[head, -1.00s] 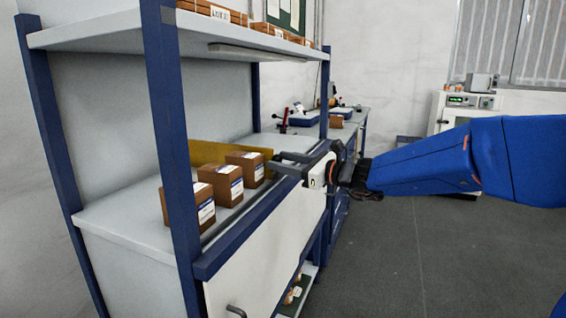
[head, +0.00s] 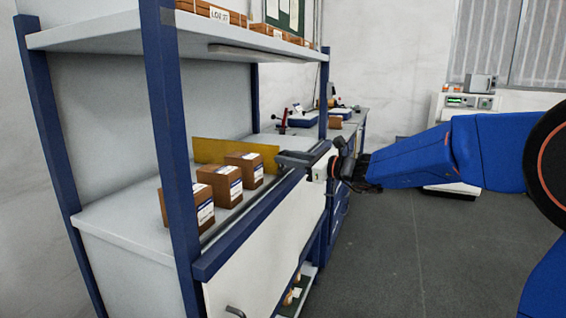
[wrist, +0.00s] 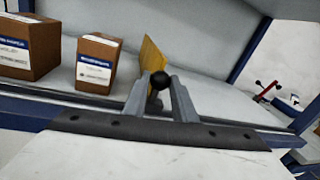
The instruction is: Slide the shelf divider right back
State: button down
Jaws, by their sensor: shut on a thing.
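The shelf divider is an upright yellow panel (head: 235,152) standing on the grey shelf board, behind and to the right of a row of brown boxes in the head view. In the wrist view its narrow edge (wrist: 151,62) rises just beyond my gripper. A round black knob (wrist: 160,80) is at its near end. My gripper (head: 282,159) reaches in over the shelf's front edge. In the wrist view my gripper (wrist: 160,88) has its two grey fingers on either side of the knob, shut on it. The knob is hidden in the head view.
Brown labelled boxes (head: 244,169) stand left of the divider, with a gap beside the nearest (wrist: 98,63). A blue post (head: 324,95) and front rail (head: 235,242) frame the shelf. The board right of the divider (wrist: 215,90) is clear.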

jog(key=w+d, duration=0.3)
jog(key=w, duration=0.5)
jog(key=w+d, duration=0.3)
jog(key=w, duration=0.5)
jog(key=w+d, duration=0.2)
jog(key=w, duration=0.6)
jog(key=shift+w+d, duration=0.1)
jog(key=shift+d, duration=0.3)
jog(key=shift+w+d, duration=0.25)
jog(key=shift+w, duration=0.25)
jog(key=shift+r, duration=0.1)
jog(key=c, duration=1.5)
grip_release()
jog(key=shift+w, duration=0.1)
jog(key=shift+o, duration=0.2)
jog(key=v, duration=1.7)
jog(key=shift+d, duration=0.1)
